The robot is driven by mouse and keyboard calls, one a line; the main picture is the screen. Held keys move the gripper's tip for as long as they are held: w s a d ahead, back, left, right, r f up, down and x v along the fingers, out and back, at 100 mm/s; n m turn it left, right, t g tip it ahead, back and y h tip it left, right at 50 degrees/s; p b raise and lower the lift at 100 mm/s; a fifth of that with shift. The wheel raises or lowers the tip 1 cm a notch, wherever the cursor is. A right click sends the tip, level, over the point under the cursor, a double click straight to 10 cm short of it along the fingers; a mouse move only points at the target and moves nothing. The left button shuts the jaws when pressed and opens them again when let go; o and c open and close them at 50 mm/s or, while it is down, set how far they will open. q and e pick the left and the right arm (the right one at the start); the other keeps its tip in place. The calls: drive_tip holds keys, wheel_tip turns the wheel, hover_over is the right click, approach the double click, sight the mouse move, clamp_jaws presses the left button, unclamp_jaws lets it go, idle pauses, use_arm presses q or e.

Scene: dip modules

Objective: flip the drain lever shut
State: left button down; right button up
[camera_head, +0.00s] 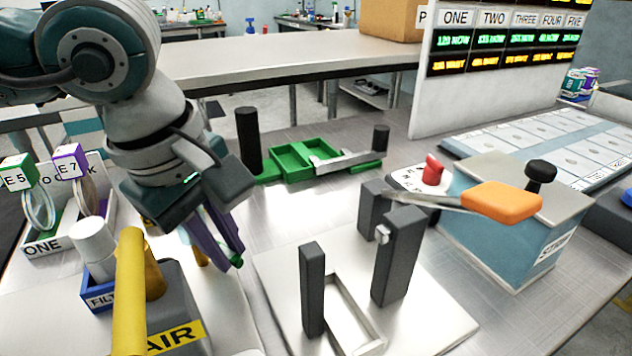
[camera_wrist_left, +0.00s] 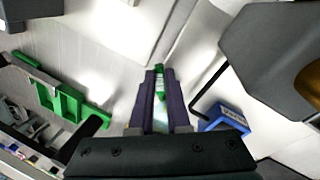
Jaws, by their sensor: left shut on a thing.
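No readable label marks a drain lever. A lever with an orange grip (camera_head: 502,202) and a flat metal shank reaches right from the dark posts (camera_head: 397,257) of a metal stand, its grip over the teal box. A thick yellow handle (camera_head: 129,295) stands on the grey block marked AIR at the front left; I cannot tell its function. My left gripper (camera_head: 232,252) points down, left of the metal stand and apart from both. In the left wrist view its purple fingers (camera_wrist_left: 160,100) are shut on a small pale thing with a green end (camera_wrist_left: 160,76). My right gripper is out of view.
A green tray (camera_head: 290,165) lies behind the stand. The teal box (camera_head: 525,245) with a black knob stands at the right, near a red knob (camera_head: 432,170). A blue box (camera_head: 97,290) with a white cylinder and a bin marked ONE (camera_head: 50,245) stand left.

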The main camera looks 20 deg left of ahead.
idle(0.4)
use_arm(q)
drive_tip(key=shift+s+f+m+b, duration=0.25)
drive_tip(key=shift+m+b, duration=0.35)
drive_tip(key=shift+b, duration=0.45)
drive_tip(key=shift+s+a+m+b, duration=0.1)
drive_tip(key=shift+m+b, duration=0.2)
drive_tip(key=shift+s+r+h, duration=0.1)
drive_tip(key=shift+r+h, duration=0.1)
drive_tip(key=shift+h, duration=0.1)
drive_tip(key=c, duration=0.9)
unclamp_jaws()
drive_tip(key=shift+r, duration=0.1)
